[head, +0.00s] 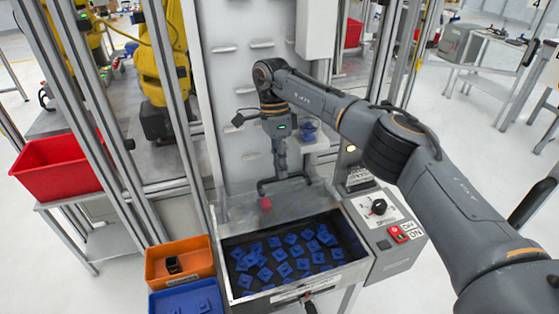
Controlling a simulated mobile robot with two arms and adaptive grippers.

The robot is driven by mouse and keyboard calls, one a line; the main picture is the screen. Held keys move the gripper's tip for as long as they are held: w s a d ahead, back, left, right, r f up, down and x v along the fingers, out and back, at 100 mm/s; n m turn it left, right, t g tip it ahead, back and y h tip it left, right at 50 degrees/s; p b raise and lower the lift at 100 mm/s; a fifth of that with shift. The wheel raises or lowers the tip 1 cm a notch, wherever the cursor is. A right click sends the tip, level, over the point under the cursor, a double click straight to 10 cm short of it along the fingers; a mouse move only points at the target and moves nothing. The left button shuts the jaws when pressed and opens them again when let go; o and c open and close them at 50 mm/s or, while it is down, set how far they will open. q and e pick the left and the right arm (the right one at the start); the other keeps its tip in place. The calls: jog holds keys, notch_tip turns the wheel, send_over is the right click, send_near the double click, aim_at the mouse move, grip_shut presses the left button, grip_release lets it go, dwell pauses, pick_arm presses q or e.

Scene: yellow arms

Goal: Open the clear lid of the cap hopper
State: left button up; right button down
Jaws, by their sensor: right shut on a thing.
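The cap hopper (229,292) is a metal-rimmed bin in the lower middle of the head view, holding many blue caps (285,268). Its clear lid (235,215) shows as a see-through panel at the back of the bin, tilted up, with the caps in front of it uncovered. A dark bar handle (315,183) stands at the lid's upper edge. My right gripper (281,178) reaches down from above and is shut on this handle. The fingertips are small and partly merge with the dark bar. My left gripper is not in view.
A control box (385,225) with a knob and red switch adjoins the hopper's right side. An orange bin (180,257) and a blue bin (187,300) stand at its left. A red bin (60,168) is farther left. A pale upright panel (235,85) stands behind.

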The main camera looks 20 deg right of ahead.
jog(key=shift+x, duration=1.15)
jog(key=c, duration=1.5)
grip_release()
jog(key=shift+a, duration=0.15)
jog(key=shift+o, duration=0.6)
jog(key=shift+w+f, duration=0.1)
jog(key=shift+w, duration=0.25)
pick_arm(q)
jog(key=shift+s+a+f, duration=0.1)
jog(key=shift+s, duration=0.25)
pick_arm(e)
jog(key=shift+w+r, duration=0.1)
jog(key=shift+r, duration=0.15)
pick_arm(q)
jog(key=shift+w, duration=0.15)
pick_arm(e)
jog(key=v, duration=0.7)
jog(key=shift+r, duration=0.2)
jog(key=shift+w, duration=0.1)
